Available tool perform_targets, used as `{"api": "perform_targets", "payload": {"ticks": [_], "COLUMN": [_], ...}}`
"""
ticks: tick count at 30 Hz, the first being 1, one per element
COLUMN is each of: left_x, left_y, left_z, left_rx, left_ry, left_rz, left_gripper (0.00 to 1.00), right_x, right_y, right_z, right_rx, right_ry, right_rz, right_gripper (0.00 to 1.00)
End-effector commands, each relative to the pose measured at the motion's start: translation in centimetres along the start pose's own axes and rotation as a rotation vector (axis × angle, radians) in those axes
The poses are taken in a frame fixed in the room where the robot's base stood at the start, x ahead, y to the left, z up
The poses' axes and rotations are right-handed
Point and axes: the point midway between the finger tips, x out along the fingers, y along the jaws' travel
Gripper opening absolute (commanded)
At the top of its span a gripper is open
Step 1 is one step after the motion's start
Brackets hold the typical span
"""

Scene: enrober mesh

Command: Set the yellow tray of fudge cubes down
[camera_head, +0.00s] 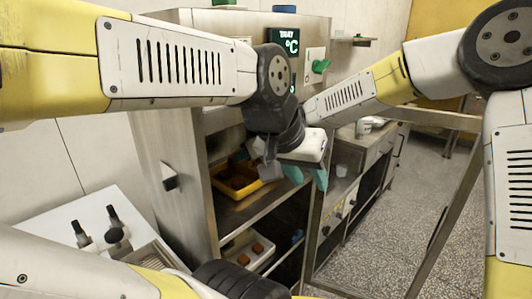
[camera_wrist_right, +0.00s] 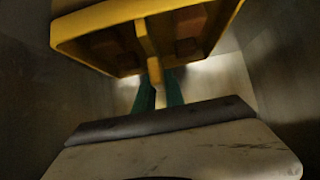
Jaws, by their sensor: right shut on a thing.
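The yellow tray (camera_head: 238,180) with brown fudge cubes is inside the open steel cabinet, over its upper shelf. I cannot tell whether it touches the shelf. In the right wrist view the tray (camera_wrist_right: 95,38) fills the top, with dark reddish-brown cubes in it. My right gripper (camera_wrist_right: 158,92) has its teal fingers shut on the tray's yellow handle. In the head view that gripper is mostly hidden behind my left wrist. My left gripper (camera_head: 306,175), white with teal fingers spread apart, is open and empty in front of the cabinet opening, right of the tray.
The steel cabinet (camera_head: 182,200) has a lower shelf with a pale tray of orange-brown pieces (camera_head: 257,249). An open framed door (camera_head: 446,210) stands at the right. A counter with a white cup (camera_head: 363,128) is behind. My two forearms cross closely before the cabinet.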

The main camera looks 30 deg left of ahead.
Motion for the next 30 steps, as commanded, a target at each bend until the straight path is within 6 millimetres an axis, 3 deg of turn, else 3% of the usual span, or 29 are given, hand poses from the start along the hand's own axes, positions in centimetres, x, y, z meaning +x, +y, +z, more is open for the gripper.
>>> {"api": "perform_targets", "payload": {"ticks": [2, 3, 6, 18, 30], "left_x": [0.0, 0.0, 0.0, 0.0, 0.0], "left_y": [0.0, 0.0, 0.0, 0.0, 0.0], "left_z": [0.0, 0.0, 0.0, 0.0, 0.0], "left_rx": [0.000, 0.000, 0.000, 0.000, 0.000], "left_ry": [0.000, 0.000, 0.000, 0.000, 0.000], "left_rz": [0.000, 0.000, 0.000, 0.000, 0.000], "left_gripper": [0.36, 0.36, 0.36, 0.36, 0.36], "right_x": [0.1, 0.1, 0.1, -0.3, -7.4], "right_y": [0.0, 0.0, 0.0, 0.1, 0.3], "right_z": [0.1, 0.2, 0.2, -0.1, 0.1], "right_rx": [0.000, 0.000, 0.000, 0.001, 0.003], "right_ry": [0.001, -0.001, 0.000, 0.001, 0.000], "right_rz": [0.000, 0.000, 0.000, 0.001, 0.005], "right_gripper": [0.00, 0.18, 0.36, 0.36, 0.36]}}
